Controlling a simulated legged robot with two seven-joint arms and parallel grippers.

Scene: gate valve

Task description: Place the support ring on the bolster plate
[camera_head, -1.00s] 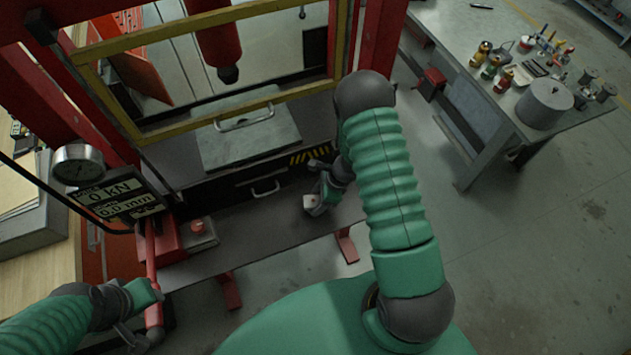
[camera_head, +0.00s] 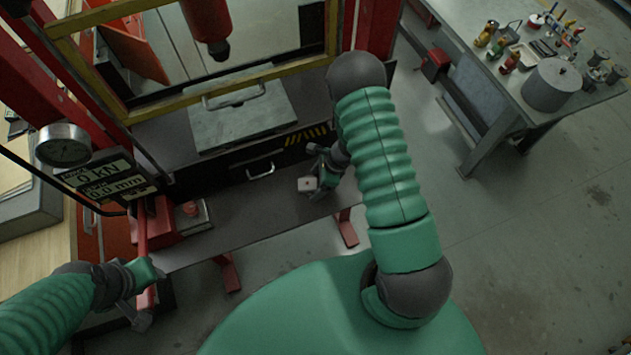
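The bolster plate is probably the flat grey plate (camera_head: 225,128) with a bar handle, lying in the press frame. My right gripper (camera_head: 318,184) is low in front of the press, at the front shelf. A small pale piece (camera_head: 306,185) with a dark spot shows at its fingers. I cannot tell whether it is the support ring or whether the fingers hold it. No other ring is clear in view. My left gripper (camera_head: 146,275) is at the red lever (camera_head: 142,232) at lower left, overlapping it. Whether it is shut on the lever is unclear.
A gauge (camera_head: 63,145) and a display (camera_head: 105,180) reading 0 kN and 0.0 mm stand at left. The red press ram (camera_head: 208,25) hangs above the plate. A yellow frame (camera_head: 215,98) crosses in front.

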